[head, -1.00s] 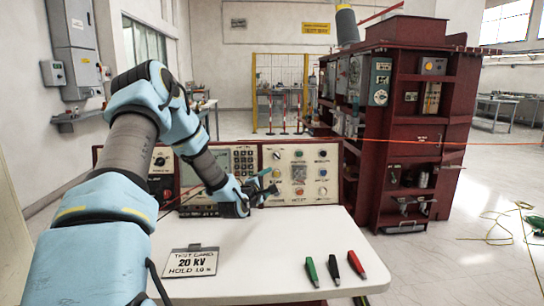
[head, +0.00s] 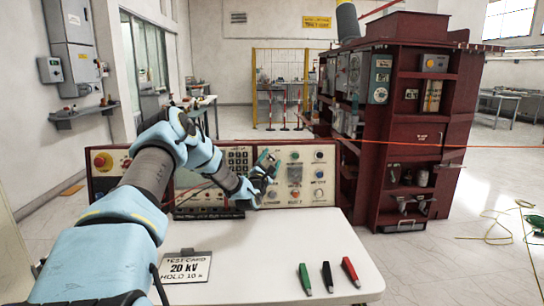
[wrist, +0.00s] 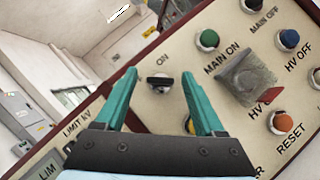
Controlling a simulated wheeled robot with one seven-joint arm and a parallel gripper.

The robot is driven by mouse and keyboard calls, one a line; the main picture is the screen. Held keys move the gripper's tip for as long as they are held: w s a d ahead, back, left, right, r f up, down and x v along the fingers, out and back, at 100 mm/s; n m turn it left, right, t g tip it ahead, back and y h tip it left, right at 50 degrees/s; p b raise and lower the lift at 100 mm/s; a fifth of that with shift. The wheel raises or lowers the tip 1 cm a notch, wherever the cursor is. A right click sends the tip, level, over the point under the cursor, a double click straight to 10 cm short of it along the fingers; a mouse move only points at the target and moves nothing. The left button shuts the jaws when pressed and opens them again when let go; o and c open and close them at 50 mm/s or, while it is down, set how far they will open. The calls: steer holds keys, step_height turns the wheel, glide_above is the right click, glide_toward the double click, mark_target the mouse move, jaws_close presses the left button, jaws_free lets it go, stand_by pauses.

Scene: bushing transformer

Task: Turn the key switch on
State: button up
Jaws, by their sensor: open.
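The key switch (wrist: 160,83) is a small black knob with a raised bar on the cream control panel (wrist: 192,22), close to the word ON. In the wrist view the bar lies roughly level. My gripper (wrist: 158,73) is open, its two teal fingers either side of the switch in the picture, with nothing between them gripped. I cannot tell how much depth separates the fingertips from the switch. In the head view my gripper (head: 268,164) is in front of the panel's upper left part and hides the switch.
Near the switch are a green MAIN ON button (wrist: 207,40), a square clear cover (wrist: 245,78) and an orange RESET button (wrist: 281,122). On the white table lie a test card (head: 184,267) and several coloured clips (head: 328,277). A dark red cabinet (head: 415,135) stands right.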

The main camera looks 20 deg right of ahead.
steer(key=shift+w+d+r, duration=0.15)
steer(key=shift+w+d, duration=0.2)
steer(key=shift+w, duration=0.1)
jaws_close()
stand_by(0.4)
